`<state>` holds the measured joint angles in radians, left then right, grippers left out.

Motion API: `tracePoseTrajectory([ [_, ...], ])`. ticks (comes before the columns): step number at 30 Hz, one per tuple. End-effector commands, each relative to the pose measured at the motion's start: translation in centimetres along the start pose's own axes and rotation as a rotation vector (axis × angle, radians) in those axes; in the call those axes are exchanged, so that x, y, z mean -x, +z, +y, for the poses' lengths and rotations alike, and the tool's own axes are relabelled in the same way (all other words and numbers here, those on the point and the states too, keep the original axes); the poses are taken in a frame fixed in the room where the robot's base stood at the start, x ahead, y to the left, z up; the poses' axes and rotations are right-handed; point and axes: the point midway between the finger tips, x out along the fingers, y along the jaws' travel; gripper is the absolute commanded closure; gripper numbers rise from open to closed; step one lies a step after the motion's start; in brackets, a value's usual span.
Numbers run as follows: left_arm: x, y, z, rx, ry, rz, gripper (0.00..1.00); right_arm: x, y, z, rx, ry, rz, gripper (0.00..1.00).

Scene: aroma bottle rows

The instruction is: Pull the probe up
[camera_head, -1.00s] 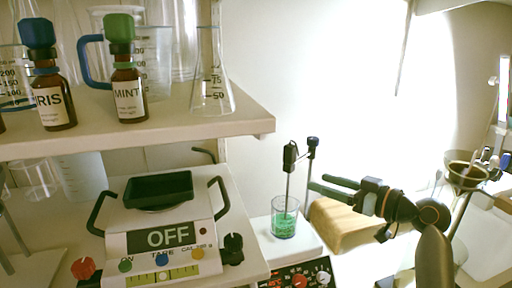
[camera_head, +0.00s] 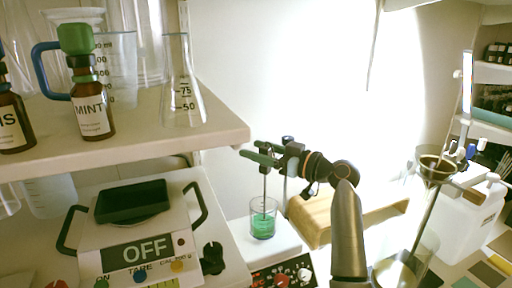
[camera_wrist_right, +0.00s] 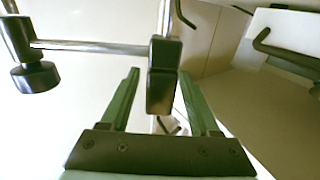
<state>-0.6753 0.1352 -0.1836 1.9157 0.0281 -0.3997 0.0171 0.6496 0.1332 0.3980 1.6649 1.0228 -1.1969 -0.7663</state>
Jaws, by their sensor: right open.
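The probe's thin rod (camera_head: 264,190) stands upright in a glass beaker of green liquid (camera_head: 263,222) on a white hot plate (camera_head: 285,246). My right gripper (camera_head: 258,155) has green fingers and is open at the height of the probe's black handle, which it mostly hides in the head view. In the right wrist view the black handle (camera_wrist_right: 163,80) shows between the two open fingers (camera_wrist_right: 163,95), with no clear contact on either side. A metal crossbar (camera_wrist_right: 95,46) joins it to the stand's black knob (camera_wrist_right: 35,77). My left gripper is not in view.
A wooden block (camera_head: 320,222) stands right of the hot plate. A shelf (camera_head: 150,140) with bottles and glassware overhangs at the left, above a scale (camera_head: 140,240) reading OFF. A funnel (camera_head: 436,168) and a white jug (camera_head: 470,220) stand at the right.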

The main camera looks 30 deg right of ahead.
Motion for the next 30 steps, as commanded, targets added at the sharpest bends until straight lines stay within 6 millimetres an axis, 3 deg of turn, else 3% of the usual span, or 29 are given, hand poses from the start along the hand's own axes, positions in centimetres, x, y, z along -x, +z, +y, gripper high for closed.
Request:
tracePoseTrajectory([
  [11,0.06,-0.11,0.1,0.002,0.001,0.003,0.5,-0.57,0.0,0.0,0.001,0.001,0.0,0.39],
  [27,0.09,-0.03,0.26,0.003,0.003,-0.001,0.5,-0.53,0.02,0.0,0.0,0.001,0.0,0.99],
  [30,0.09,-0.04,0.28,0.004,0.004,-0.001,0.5,-0.53,0.02,0.0,0.0,0.001,-0.001,1.0],
])
